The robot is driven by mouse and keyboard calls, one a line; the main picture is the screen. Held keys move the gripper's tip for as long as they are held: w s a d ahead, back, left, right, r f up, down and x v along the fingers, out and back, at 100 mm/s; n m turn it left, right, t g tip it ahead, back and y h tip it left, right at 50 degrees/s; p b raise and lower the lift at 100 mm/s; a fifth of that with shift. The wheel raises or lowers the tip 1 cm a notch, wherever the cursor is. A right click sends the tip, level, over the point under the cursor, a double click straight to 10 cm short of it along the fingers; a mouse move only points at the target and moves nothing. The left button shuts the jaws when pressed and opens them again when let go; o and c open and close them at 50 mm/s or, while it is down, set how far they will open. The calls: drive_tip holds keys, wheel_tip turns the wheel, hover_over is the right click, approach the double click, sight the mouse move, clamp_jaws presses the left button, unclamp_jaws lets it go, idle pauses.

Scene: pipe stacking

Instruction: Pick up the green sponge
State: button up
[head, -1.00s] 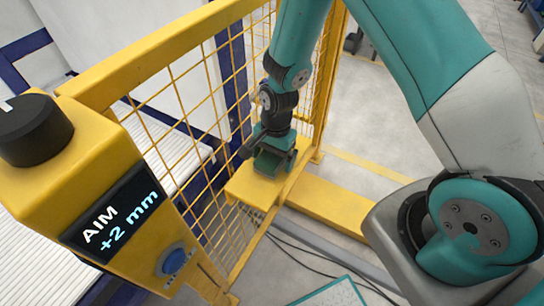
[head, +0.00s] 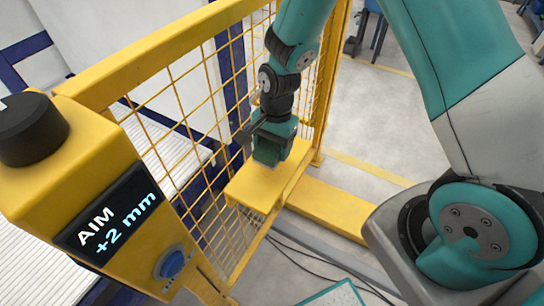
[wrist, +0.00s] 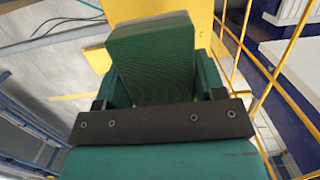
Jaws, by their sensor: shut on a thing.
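The green sponge (wrist: 153,50) is a dark green, textured block. In the wrist view it sits between the two fingers of my gripper (wrist: 160,82), which is shut on it, and its far end sticks out past the fingers. In the head view my gripper (head: 273,148) points down over the yellow shelf (head: 247,190) beside the mesh fence. There the sponge is hard to tell apart from the teal fingers. I cannot tell whether its lower end touches the shelf.
A yellow mesh fence (head: 178,75) stands close on the left of my gripper. A yellow control box (head: 95,190) with a black knob, blue button and "AIM +2 mm" display is at front left. Cables (head: 310,262) lie on the floor; open floor lies to the right.

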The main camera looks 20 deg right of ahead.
sight(272, 143)
wheel_tip(272, 143, up, 15)
drive_tip(key=shift+b, duration=0.35)
drive_tip(key=shift+r, duration=0.1)
